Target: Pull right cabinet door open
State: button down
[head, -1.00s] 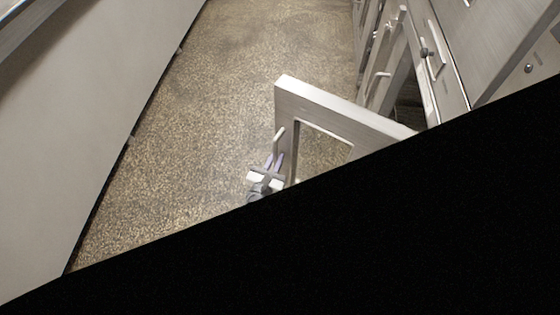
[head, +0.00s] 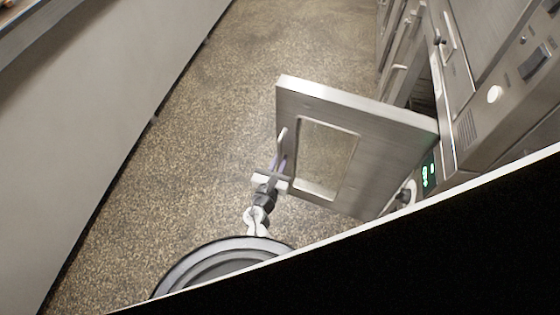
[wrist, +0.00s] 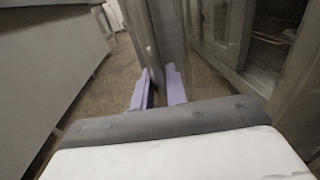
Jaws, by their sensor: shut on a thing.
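The cabinet door (head: 375,130) is a grey metal panel with a window opening. It stands swung well out from the cabinet front (head: 470,110) on the right in the head view. Its bar handle (head: 281,143) is at the door's free edge. My gripper (head: 277,168) is shut on the handle there. In the wrist view the two purple fingers (wrist: 160,88) are beside the door edge (wrist: 158,35). The grip itself is partly hidden there. The cabinet's dark inside shows in part behind the door in the head view.
A long grey counter (head: 100,120) runs along the left. Speckled floor (head: 255,60) lies open between it and the cabinets. More door handles (head: 398,72) are farther along the right. A panel with a green display (head: 428,176) is near the door's hinge side. Black covers the lower right.

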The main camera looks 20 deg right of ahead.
dwell(0.3)
jog(key=c, duration=1.5)
grip_release()
jog(key=shift+s+a, duration=0.1)
